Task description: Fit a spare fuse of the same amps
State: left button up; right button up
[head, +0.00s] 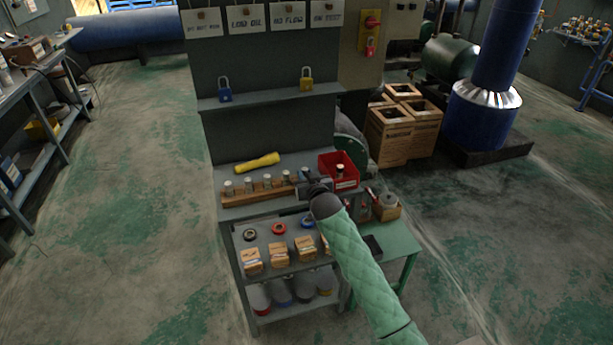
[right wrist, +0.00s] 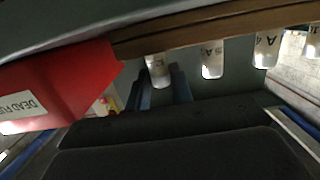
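A wooden rack (head: 262,196) on the grey bench holds a row of upright white fuses with metal caps; one is the left-end fuse (head: 228,187). In the right wrist view the rack (right wrist: 200,32) appears upside down, with amp marks on the fuses, one reading like "A 4" (right wrist: 267,48). My right gripper (head: 305,188) is at the rack's right end. Its fingers (right wrist: 160,88) look apart, on either side of the end fuse (right wrist: 158,70); contact cannot be told. A red bin (head: 338,178), labelled "DEAD FU…" (right wrist: 22,106), stands right of the rack with a fuse (head: 340,170) in it. My left gripper is out of view.
A yellow torch (head: 257,162) lies behind the rack. Blue (head: 224,92) and yellow (head: 306,82) padlocks stand on the upper shelf under hanging signs. Tape rolls, small boxes (head: 278,257) and tins fill lower shelves. A green side table (head: 397,243) stands at right.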

grip_shut()
jog(key=shift+r+p, duration=1.3)
jog(key=shift+r, duration=0.2)
jog(key=shift+s+d, duration=0.1)
jog(key=shift+s, duration=0.05)
jog(key=f+p+v, duration=0.1)
jog(key=p+v, duration=0.2)
jog(key=v, duration=0.4)
jog(key=shift+s+p, duration=0.3)
jog(key=shift+s, duration=0.1)
jog(key=shift+d, duration=0.15)
